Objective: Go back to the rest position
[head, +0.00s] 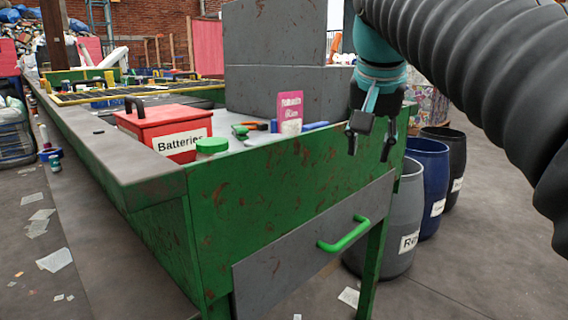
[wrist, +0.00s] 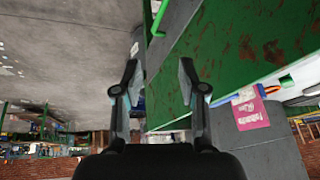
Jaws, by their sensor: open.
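My gripper (head: 371,133) hangs at the right end of the green sorting bench (head: 290,185), above the barrels, with its fingers apart and nothing between them. The wrist view shows the same open fingers (wrist: 157,80), with the bench's green side and the floor beyond them. My arm comes in from the upper right of the head view.
On the bench stand a red Batteries box (head: 165,128), a green-lidded jar (head: 212,147) and a pink carton (head: 290,108). Grey (head: 400,225), blue (head: 428,170) and black barrels (head: 452,150) stand at right. A drawer with a green handle (head: 343,235) faces front.

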